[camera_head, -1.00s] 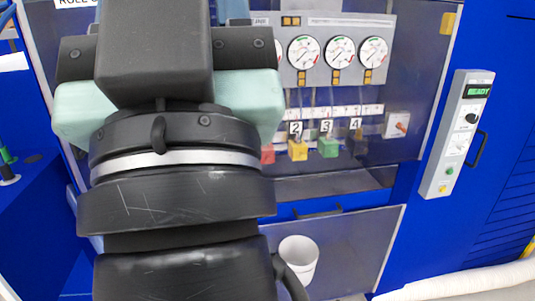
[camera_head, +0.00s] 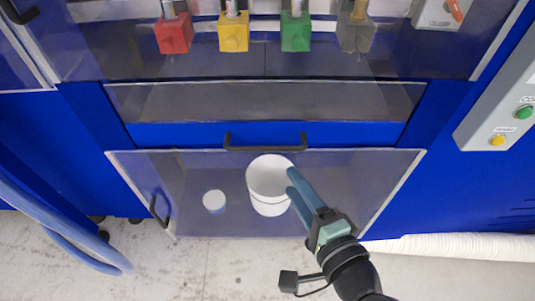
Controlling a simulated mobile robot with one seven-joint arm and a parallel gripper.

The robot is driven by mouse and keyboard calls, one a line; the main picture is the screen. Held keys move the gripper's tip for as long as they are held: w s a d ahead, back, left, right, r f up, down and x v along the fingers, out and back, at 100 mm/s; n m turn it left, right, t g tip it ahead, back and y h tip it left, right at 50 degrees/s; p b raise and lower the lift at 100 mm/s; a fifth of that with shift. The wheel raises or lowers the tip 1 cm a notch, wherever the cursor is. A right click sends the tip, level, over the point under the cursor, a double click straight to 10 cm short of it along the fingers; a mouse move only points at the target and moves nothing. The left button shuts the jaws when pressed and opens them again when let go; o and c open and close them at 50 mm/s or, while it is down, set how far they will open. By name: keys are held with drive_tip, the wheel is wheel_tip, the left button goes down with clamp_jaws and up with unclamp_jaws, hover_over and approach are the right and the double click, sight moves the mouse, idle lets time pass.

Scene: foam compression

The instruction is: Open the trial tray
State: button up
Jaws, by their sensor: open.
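A blue drawer-like front (camera_head: 180,134) with a black bar handle (camera_head: 265,142) runs across the middle of the machine; I take it to be the trial tray, though no label shows. It looks shut. A grey recess (camera_head: 265,101) behind a clear panel lies just above it. My gripper (camera_head: 290,181) has blue-grey fingers and is open. It is below and right of the handle, apart from it in the picture, with its fingertips by the right side of a white cup (camera_head: 268,204). I cannot tell whether they touch the cup.
A clear lower door (camera_head: 340,215) with its own black side handle (camera_head: 158,211) spans below. A small white lidded pot (camera_head: 214,202) shows there. Red, yellow, green and grey blocks (camera_head: 236,34) hang above. A control box (camera_head: 502,112) is at right, a white hose (camera_head: 450,246) on the floor.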

sight(268, 151)
drive_tip(key=x, duration=1.2)
drive_tip(key=shift+w+a+f, duration=0.15)
drive_tip(key=shift+w+a, duration=0.05)
drive_tip(key=shift+a, duration=0.15)
clamp_jaws()
idle(0.9)
